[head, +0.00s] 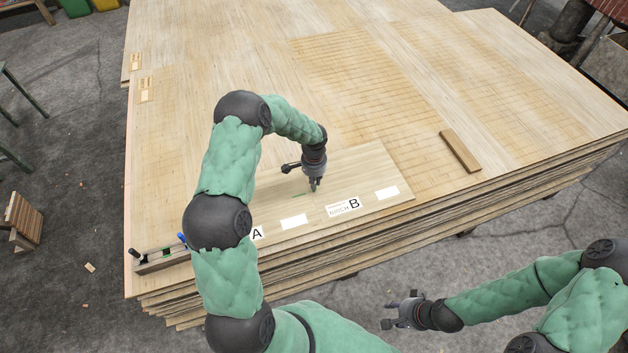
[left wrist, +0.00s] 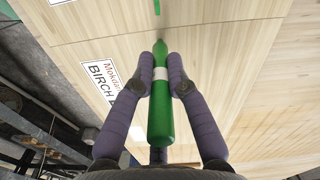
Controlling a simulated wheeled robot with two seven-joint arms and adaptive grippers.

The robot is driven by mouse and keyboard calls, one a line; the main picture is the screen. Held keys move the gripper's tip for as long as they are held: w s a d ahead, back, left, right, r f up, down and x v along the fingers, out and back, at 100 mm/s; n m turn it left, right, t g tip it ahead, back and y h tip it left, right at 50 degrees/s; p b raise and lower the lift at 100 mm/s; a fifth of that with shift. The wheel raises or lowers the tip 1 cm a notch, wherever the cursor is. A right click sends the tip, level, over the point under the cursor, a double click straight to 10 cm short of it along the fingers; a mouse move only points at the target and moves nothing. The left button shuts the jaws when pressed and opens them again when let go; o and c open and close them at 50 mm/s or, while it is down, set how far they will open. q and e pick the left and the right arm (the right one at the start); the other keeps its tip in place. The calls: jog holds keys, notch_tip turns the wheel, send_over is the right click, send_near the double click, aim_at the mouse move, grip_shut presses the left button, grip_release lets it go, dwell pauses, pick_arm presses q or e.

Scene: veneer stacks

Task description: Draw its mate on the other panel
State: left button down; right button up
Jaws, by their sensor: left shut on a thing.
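My left gripper (head: 314,187) is shut on a green marker (left wrist: 160,110), low over the pale birch panels. The marker also shows in the left wrist view with its tip toward the top. Panel B (head: 365,170) bears a "BIRCH B" label (head: 343,207). Panel A lies to its left, mostly hidden by my left arm; its "A" label (head: 257,234) shows partly. A short green line (head: 298,195) lies just left of the marker, and also at the top of the left wrist view (left wrist: 157,7). I cannot tell whether the tip touches. My right gripper (head: 402,313) is open and empty, off the stack's front edge.
A marker rack (head: 160,262) with dark, green and blue items sits at the stack's front left corner. A brown wooden bar (head: 460,151) lies right of panel B. Blank white labels (head: 294,221) line the panels' front. The large veneer stack (head: 220,60) is mostly clear behind.

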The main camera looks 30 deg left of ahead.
pick_arm(q)
jog(key=shift+f, duration=0.15)
jog(key=shift+w+d, duration=0.15)
jog(key=shift+w, duration=0.05)
dwell(0.3)
jog(key=shift+w+d+b, duration=0.4)
jog(key=shift+w+d, duration=0.25)
jog(key=shift+w, duration=0.1)
jog(key=shift+w+d, duration=0.15)
jog(key=shift+w, duration=0.05)
dwell(0.3)
jog(key=shift+w+d+b, duration=0.3)
jog(key=shift+w+d, duration=0.3)
jog(key=shift+w, duration=0.05)
dwell(0.4)
notch_tip(320, 180, up, 7)
jog(key=p, duration=0.4)
dwell(0.5)
dwell(0.6)
